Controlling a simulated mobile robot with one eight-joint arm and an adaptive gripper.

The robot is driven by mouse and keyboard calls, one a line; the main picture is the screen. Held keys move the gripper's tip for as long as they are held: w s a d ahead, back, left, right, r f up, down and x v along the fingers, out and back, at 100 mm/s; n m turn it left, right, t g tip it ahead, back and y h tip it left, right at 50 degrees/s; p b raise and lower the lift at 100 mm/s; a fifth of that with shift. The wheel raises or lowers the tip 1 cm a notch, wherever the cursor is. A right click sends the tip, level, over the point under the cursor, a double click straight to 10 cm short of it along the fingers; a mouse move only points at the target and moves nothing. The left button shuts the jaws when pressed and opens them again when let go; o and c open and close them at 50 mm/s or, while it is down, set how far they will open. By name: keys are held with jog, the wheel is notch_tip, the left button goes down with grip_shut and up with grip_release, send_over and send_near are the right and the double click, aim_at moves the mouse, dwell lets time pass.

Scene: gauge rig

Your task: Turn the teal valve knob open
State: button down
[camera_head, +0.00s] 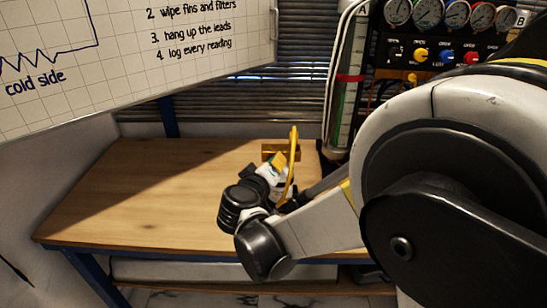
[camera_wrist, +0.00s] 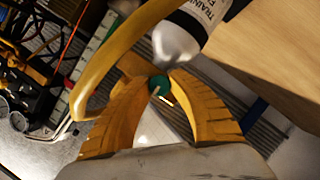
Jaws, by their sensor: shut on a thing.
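The teal valve knob (camera_wrist: 157,83) shows in the wrist view, between the tips of my gripper's two yellow ribbed fingers (camera_wrist: 160,88). The fingers are shut on it, one on each side. A pale mark or lever lies across the knob's face. A silver neck (camera_wrist: 174,45) of a bottle-like cylinder with a white label (camera_wrist: 205,9) is just beyond the fingertips. In the head view my gripper (camera_head: 277,163) is low over the wooden bench. My wrist and arm cover part of it there, and I cannot make out the knob in that view.
A yellow curved hose (camera_wrist: 108,55) arcs close past my left finger in the wrist view. The gauge panel (camera_head: 450,45) with coloured knobs and dials stands at the right rear. A whiteboard (camera_head: 130,50) hangs at the left. The bench's left side (camera_head: 130,190) is clear.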

jog(key=shift+d+f, duration=0.1)
dwell(0.4)
jog(key=c, duration=1.2)
grip_release()
jog(key=v, duration=1.2)
